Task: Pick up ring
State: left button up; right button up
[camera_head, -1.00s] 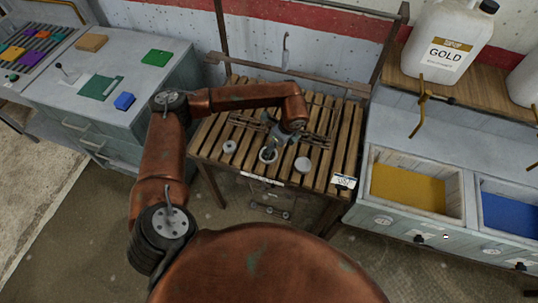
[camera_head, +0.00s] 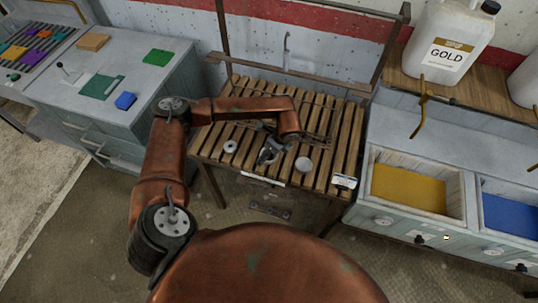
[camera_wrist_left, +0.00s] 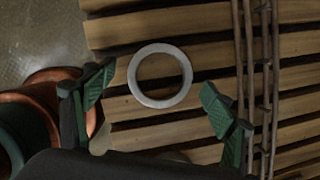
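A pale grey flat ring (camera_wrist_left: 131,75) lies on the wooden slats in the left wrist view. In the head view my left gripper (camera_head: 265,157) is over this ring and hides most of it. In the left wrist view my left gripper (camera_wrist_left: 157,93) is open, with one green-padded finger on each side of the ring and nothing held. A smaller thick grey ring (camera_head: 230,147) lies on the slats to the left, and a pale round disc (camera_head: 304,164) to the right. My right gripper is not in view.
The slatted table (camera_head: 347,150) has a thin metal rack (camera_wrist_left: 266,90) on its slats. A grey cabinet (camera_head: 150,85) stands left. Bins with yellow (camera_head: 408,188) and blue (camera_head: 508,213) contents stand right. A white GOLD jug (camera_head: 447,45) is on a shelf.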

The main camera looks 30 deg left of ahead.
pick_arm(q)
jog(key=c, duration=1.2)
jog(key=shift+c, duration=0.2)
